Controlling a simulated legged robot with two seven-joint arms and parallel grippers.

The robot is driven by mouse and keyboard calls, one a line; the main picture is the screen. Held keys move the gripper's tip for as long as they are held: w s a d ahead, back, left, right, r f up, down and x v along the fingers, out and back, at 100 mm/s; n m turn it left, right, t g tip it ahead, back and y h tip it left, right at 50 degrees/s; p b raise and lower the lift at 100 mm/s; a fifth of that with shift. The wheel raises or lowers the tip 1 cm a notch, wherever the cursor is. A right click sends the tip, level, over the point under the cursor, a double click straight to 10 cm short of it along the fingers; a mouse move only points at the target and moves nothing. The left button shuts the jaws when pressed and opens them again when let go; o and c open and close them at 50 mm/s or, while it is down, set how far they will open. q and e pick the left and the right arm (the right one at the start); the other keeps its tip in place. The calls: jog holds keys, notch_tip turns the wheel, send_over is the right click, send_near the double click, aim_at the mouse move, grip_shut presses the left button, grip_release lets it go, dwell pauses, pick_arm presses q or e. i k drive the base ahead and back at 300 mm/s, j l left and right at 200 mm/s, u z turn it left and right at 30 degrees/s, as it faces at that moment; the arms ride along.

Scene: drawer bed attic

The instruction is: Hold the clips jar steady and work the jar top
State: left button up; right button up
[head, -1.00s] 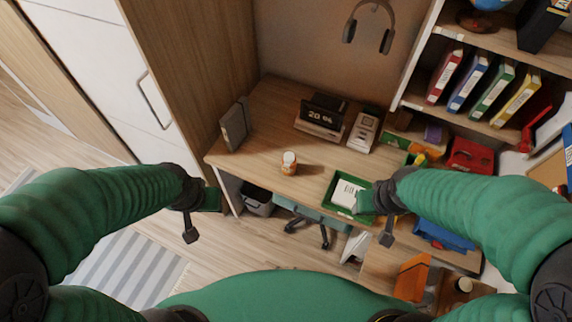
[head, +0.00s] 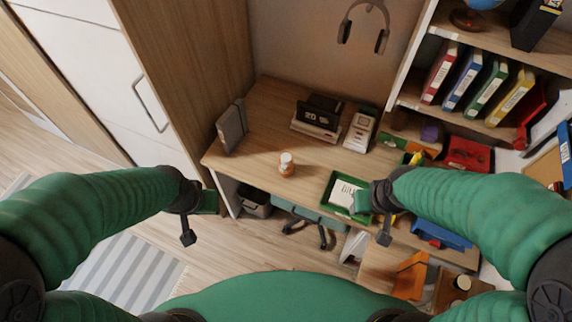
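The clips jar (head: 286,169) is a small orange jar with a white top (head: 287,158). It stands upright on the wooden desk, near the desk's front middle, with nothing touching it. My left gripper (head: 198,220) is left of the jar, off the desk's front left corner, with its two fingers apart and nothing between them. My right gripper (head: 374,218) is right of the jar, over the front right of the desk by the green tray, with its fingers apart and no object visible between them. Both grippers are well away from the jar.
A green tray (head: 330,191) with white paper lies right of the jar. A flip clock (head: 316,118) and a calculator-like device (head: 359,131) stand behind. A grey upright object (head: 231,127) is at the desk's left. The desk around the jar is clear.

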aim_at(285, 158)
jog(key=i+j+z, duration=0.35)
jog(key=j+z, duration=0.2)
jog(key=j, duration=0.2)
jog(key=i+j+z, duration=0.1)
jog(key=j+z, duration=0.15)
jog(key=j, duration=0.2)
